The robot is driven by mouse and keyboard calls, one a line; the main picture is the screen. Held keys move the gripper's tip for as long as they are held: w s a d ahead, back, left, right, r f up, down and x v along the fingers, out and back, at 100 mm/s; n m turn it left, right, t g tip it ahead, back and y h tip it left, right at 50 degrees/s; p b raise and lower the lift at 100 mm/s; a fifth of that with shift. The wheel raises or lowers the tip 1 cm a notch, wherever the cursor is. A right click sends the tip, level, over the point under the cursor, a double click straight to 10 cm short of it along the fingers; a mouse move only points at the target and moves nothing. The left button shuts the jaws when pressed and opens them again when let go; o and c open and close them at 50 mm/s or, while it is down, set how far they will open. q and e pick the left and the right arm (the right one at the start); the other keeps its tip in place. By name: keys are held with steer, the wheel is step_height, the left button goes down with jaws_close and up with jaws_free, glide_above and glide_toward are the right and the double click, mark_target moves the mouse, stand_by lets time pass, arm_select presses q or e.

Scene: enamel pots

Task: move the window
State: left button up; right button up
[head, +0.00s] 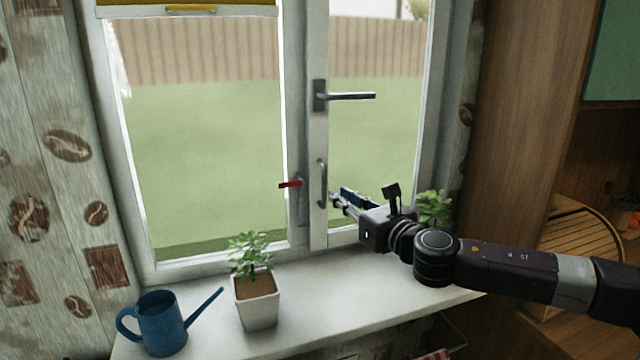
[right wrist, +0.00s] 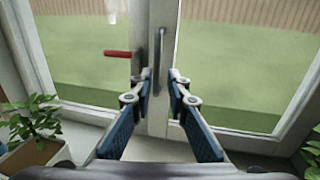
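The white-framed window has a left pane (head: 200,130) and a right sash (head: 385,150). A dark lever handle (head: 345,96) on the right sash's left stile points level to the right. Below it is an upright grey pull handle (head: 322,185), which also shows in the right wrist view (right wrist: 158,48). The right sash looks flush with the frame; I cannot tell if it is slightly ajar. My right gripper (head: 335,199) is just right of the pull handle's lower end in the head view. Its fingers (right wrist: 161,76) are apart, with the pull handle ahead between their tips. My left gripper is out of view.
A red lever (head: 290,184) sits on the frame left of the pull handle. On the sill (head: 340,295) stand a blue watering can (head: 163,322), a potted plant (head: 257,300) and another plant (head: 435,207) behind my right arm. A wooden cabinet side (head: 515,110) is at right.

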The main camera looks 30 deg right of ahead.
mark_target(325, 188)
steer(key=w+p, duration=0.4)
steer(key=w, duration=0.3)
steer(key=shift+w, duration=0.25)
steer(key=shift+a, duration=0.1)
steer(key=shift+f, duration=0.1)
jaws_close()
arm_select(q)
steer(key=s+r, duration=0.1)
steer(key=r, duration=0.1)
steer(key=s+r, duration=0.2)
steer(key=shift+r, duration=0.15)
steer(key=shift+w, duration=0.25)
